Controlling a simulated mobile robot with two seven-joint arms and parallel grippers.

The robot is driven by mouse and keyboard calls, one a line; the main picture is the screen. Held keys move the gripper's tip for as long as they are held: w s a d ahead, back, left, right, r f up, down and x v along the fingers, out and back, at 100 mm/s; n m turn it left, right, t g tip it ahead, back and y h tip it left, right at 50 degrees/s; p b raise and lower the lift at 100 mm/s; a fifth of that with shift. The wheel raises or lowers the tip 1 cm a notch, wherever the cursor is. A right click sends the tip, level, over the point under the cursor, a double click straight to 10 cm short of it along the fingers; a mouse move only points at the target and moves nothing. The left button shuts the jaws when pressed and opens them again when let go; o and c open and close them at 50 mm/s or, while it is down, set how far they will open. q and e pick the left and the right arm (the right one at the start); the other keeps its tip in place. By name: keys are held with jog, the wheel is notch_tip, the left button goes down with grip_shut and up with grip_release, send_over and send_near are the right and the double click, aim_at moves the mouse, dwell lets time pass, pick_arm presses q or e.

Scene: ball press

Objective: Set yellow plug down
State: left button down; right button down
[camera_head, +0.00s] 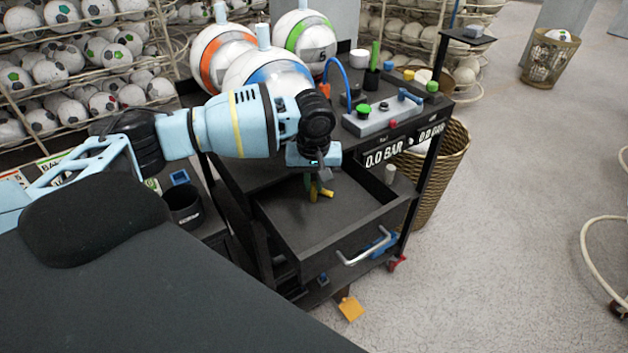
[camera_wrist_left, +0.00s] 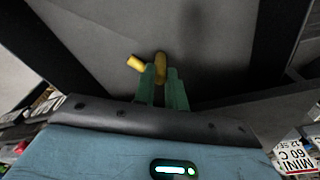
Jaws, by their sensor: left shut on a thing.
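My left gripper (camera_head: 316,188) points down into the open dark drawer (camera_head: 285,213). Its green fingers, also in the left wrist view (camera_wrist_left: 165,85), are shut on the yellow plug (camera_wrist_left: 160,66). The plug shows beside the fingertips in the head view (camera_head: 313,192), low over or at the drawer floor; I cannot tell if it touches. A second yellow piece (camera_wrist_left: 135,63) lies just left of it in the left wrist view, also in the head view (camera_head: 327,193). I cannot tell whether it is part of the same plug. My right gripper is not in view.
The drawer has a silver handle (camera_head: 364,249) at its front. A grey control box (camera_head: 383,116) and large white balls (camera_head: 262,72) are on the cart top. A black cup (camera_head: 184,205) stands left of the drawer. Most of the drawer floor is bare.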

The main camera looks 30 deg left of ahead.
aim_at(314, 207)
pick_arm(q)
jog(key=c, duration=1.4)
grip_release()
jog(key=shift+c, duration=0.2)
notch_tip(314, 207, up, 12)
jog(key=s, duration=0.1)
jog(key=shift+d+p, duration=0.3)
jog(key=shift+d, duration=0.15)
